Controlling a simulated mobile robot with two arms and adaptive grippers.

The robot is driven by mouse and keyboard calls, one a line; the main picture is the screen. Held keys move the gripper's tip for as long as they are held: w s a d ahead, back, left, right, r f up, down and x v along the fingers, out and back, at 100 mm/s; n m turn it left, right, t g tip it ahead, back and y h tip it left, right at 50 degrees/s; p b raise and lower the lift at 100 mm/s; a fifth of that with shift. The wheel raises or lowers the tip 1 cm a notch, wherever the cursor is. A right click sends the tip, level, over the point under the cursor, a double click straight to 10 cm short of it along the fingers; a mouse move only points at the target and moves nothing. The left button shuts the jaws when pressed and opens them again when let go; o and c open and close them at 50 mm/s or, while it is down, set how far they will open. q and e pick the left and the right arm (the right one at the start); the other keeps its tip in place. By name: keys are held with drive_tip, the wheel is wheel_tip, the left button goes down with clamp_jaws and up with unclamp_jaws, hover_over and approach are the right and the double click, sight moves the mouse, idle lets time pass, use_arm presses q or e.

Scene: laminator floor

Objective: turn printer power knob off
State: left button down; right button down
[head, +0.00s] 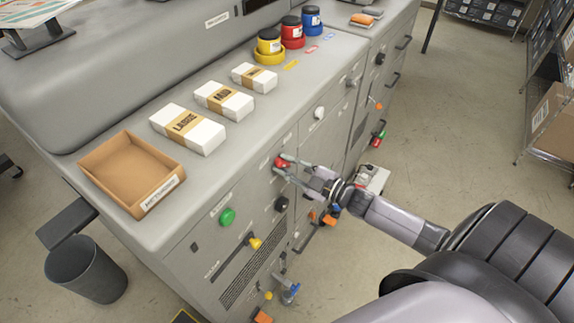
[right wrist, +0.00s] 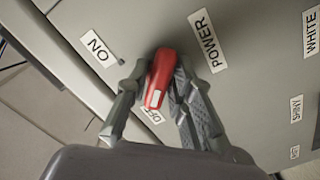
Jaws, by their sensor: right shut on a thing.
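The red power knob (head: 282,162) is on the front panel of the grey machine, under its top edge. In the right wrist view the knob (right wrist: 160,78) sits between my finger pads, and its white-marked end lies right beside the OFF label (right wrist: 152,115), which is partly hidden. The ON label (right wrist: 97,48) is to the left and the POWER label (right wrist: 207,41) to the right. My right gripper (head: 284,166) is shut on the knob, one finger on each side; it also shows in the right wrist view (right wrist: 158,85). My left gripper is not in view.
A green button (head: 227,217), a black knob (head: 281,204) and a yellow knob (head: 254,242) are on the same panel. A cardboard tray (head: 118,158), white boxes (head: 187,130) and colored jars stand on the machine top. The floor (head: 440,150) at the right is open.

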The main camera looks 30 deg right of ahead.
drive_tip(key=c, duration=1.4)
unclamp_jaws()
drive_tip(key=v, duration=1.2)
